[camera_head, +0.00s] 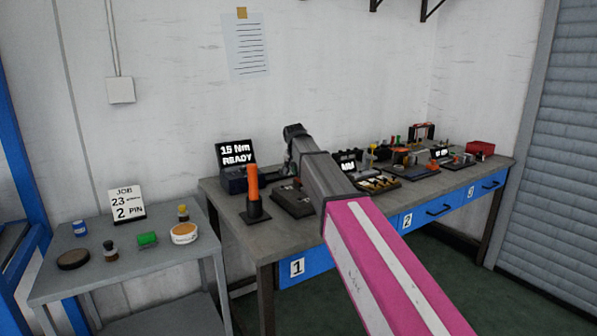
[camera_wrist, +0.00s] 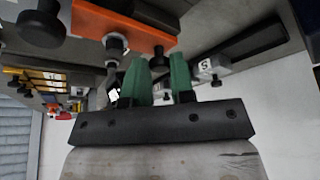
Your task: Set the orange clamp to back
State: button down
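In the wrist view, an orange clamp block (camera_wrist: 120,27) with a black round knob (camera_wrist: 42,24) beside it shows at the upper left. A small dark knob with a light stem (camera_wrist: 115,45) sits at the orange block's edge. My gripper (camera_wrist: 163,66) has two green fingers with a gap between them, just beside the orange block. I see nothing clearly held, though small dark parts show behind the gap. In the head view, my arm hides the gripper, and I cannot pick out the orange clamp for certain.
The workbench (camera_head: 232,204) carries a "15 Nm READY" display (camera_head: 237,153), an upright orange-handled tool (camera_head: 252,182) and several fixtures. A red box (camera_head: 480,148) stands at the far right. A side table (camera_head: 110,291) holds a job card (camera_head: 127,203) and small pots. A grey block marked S (camera_wrist: 211,67) is close to my fingers.

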jog(key=shift+w+a, duration=0.4)
jog(key=shift+w, duration=0.25)
jog(key=shift+w+a, duration=0.4)
jog(key=shift+w, duration=0.25)
jog(key=c, duration=1)
grip_release()
jog(key=shift+a, duration=0.1)
jog(key=shift+r, duration=0.1)
jog(key=v, duration=1)
jog(key=shift+s+r, duration=0.1)
jog(key=shift+r, duration=0.25)
